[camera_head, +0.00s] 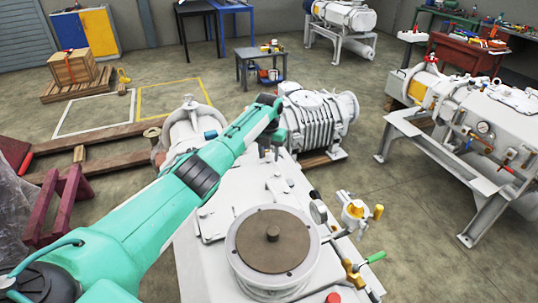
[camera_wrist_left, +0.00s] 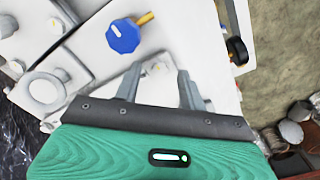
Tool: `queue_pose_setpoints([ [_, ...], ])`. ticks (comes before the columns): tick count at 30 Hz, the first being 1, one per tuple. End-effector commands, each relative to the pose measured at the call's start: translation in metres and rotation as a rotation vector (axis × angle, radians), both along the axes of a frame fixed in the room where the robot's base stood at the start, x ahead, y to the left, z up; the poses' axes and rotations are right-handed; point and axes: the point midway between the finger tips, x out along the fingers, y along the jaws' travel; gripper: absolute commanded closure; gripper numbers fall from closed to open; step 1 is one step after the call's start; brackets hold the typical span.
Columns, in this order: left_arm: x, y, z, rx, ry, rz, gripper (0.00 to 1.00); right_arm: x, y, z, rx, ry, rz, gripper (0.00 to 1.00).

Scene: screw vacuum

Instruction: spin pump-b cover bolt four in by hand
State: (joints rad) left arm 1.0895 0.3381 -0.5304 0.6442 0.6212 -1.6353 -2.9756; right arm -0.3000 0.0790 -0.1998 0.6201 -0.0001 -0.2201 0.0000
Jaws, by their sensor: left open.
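The white pump body (camera_head: 200,262) under my left arm has a raised cover plate with small bolts; no label is legible, so I cannot tell whether it is pump-b. My left gripper (camera_head: 271,150) points down over the pump's far end. In the left wrist view the two grey fingers of the gripper (camera_wrist_left: 159,82) are apart with nothing clasped between them. A white plate corner with a small bolt-like spot (camera_wrist_left: 156,68) shows between and beyond the fingers. I cannot tell which bolt is number four, or how deep it sits. My right gripper is not in view.
A blue knob (camera_wrist_left: 123,36) on a yellow stem stands close beyond the fingers. A round brown-topped flange (camera_head: 272,240) and brass valves (camera_head: 355,212) are on the near pump. A ribbed grey pump (camera_head: 318,122) lies behind. Open floor (camera_head: 375,190) is at right.

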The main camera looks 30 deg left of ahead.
Motion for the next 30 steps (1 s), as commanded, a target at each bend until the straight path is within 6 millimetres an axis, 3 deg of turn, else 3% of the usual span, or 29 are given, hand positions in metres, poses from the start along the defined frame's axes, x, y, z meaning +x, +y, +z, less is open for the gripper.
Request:
queue_pose_setpoints([
  [18, 0.001, 0.000, 0.119, 0.001, -0.005, 0.000, 0.59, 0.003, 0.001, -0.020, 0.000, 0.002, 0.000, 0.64],
  [23, 0.001, 0.000, 0.132, 0.000, -0.003, 0.000, 0.59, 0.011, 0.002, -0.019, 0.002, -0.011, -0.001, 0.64],
  [30, 0.000, 0.000, 0.134, 0.000, -0.003, 0.000, 0.59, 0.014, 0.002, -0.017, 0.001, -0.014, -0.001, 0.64],
])
